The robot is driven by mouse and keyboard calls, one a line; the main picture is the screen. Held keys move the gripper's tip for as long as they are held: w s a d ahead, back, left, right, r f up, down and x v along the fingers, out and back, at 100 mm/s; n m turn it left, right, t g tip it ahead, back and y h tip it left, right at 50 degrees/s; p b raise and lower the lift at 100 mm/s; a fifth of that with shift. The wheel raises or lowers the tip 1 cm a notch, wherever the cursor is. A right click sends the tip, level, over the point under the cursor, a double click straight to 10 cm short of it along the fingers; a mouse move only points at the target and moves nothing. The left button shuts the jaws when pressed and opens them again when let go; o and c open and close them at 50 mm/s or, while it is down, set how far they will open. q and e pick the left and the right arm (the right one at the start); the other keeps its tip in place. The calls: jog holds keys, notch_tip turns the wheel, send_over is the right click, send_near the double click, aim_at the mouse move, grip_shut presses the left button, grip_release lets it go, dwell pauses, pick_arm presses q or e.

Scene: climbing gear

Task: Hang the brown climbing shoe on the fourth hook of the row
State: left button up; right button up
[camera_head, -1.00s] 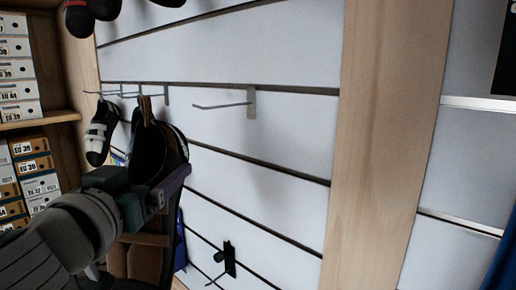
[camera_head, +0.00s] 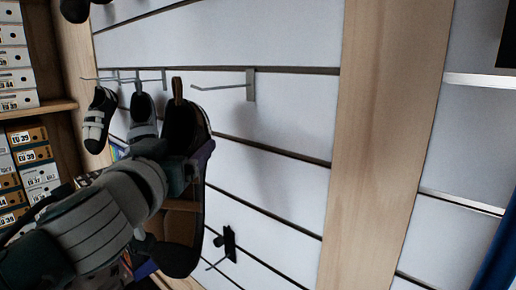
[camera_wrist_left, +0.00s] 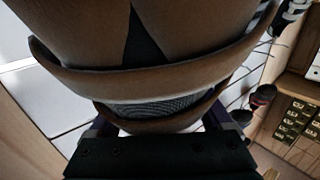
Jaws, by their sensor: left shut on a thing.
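The brown climbing shoe (camera_head: 180,242) hangs toe-down from my left gripper (camera_head: 187,172), which is shut on it. Its pull loop (camera_head: 178,90) points up, close to the left of the free tip of the right-most hook (camera_head: 222,87) in the row; they look apart, but depth is hard to judge. That hook is empty. In the left wrist view, the brown shoe (camera_wrist_left: 165,82) fills the middle between the fingers. My right gripper is not in view.
A white-and-black shoe (camera_head: 97,122) and a grey-and-dark shoe (camera_head: 142,116) hang at hooks to the left. A black bracket (camera_head: 230,243) with a lower hook sits on the white slat wall. Shoe boxes (camera_head: 17,60) fill shelves at far left. A wooden post (camera_head: 375,140) stands right.

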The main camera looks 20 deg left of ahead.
pick_arm(q)
jog(key=shift+w+d+b, duration=0.25)
jog(key=shift+w+d, duration=0.05)
jog(key=shift+w, duration=0.55)
jog(key=shift+w+d+b, duration=0.2)
jog(key=shift+w+d, duration=0.05)
jog(key=shift+w, duration=0.55)
jog(key=shift+w+d+f+b, duration=0.25)
jog(key=shift+w+b, duration=0.35)
jog(key=shift+w, duration=0.15)
jog(key=shift+w+d+f+b, duration=0.2)
jog(key=shift+w+d+b, duration=0.1)
jog(key=shift+w+b, duration=0.4)
jog(key=shift+w+d+f+b, duration=0.25)
jog(key=shift+w+b, duration=0.3)
jog(key=shift+w, duration=0.2)
